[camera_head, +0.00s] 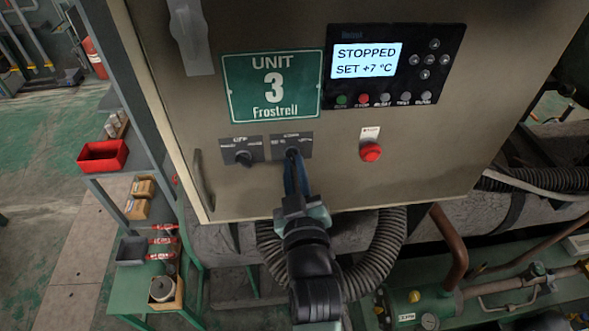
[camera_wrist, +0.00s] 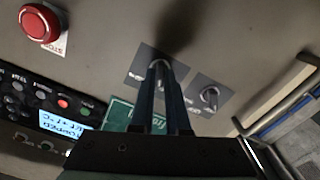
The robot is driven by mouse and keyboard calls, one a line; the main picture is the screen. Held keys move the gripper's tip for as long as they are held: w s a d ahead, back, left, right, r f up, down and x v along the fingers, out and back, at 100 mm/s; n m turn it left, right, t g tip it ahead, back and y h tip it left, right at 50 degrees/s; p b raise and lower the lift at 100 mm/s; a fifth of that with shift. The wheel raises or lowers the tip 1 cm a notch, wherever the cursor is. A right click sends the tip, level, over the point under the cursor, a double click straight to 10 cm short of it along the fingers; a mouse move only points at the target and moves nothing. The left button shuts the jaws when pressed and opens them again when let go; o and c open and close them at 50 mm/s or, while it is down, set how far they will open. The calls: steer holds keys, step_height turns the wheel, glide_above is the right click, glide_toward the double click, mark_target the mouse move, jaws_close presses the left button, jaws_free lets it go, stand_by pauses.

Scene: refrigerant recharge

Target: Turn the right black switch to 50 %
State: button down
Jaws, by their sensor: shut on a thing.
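The right black switch (camera_head: 291,153) sits on a dark label plate on the beige cabinet, below the green UNIT 3 sign. My gripper (camera_head: 293,170) reaches up to it from below and is shut on its knob. In the wrist view my gripper's two fingers (camera_wrist: 162,75) stand close together over the switch's plate (camera_wrist: 142,71). The fingers hide most of the knob, so its angle and the scale reading cannot be told. The left black switch (camera_head: 243,157) is free; it also shows in the wrist view (camera_wrist: 210,96).
A red button (camera_head: 371,152) is to the right of the switches. The display panel (camera_head: 366,60) reads STOPPED, SET +7 °C. A cabinet handle (camera_head: 203,180) is at the left. Ribbed hoses (camera_head: 384,245) and pipes lie below. A shelf with a red bin (camera_head: 103,156) stands left.

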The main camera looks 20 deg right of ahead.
steer(key=shift+r, duration=0.1)
steer(key=n+b, duration=0.1)
steer(key=n, duration=0.2)
steer(key=shift+b, duration=0.4)
steer(key=c, duration=1)
jaws_free()
steer(key=shift+s, duration=0.1)
steer(key=p+v, duration=0.1)
steer(key=v, duration=0.8)
steer(key=shift+p, duration=0.4)
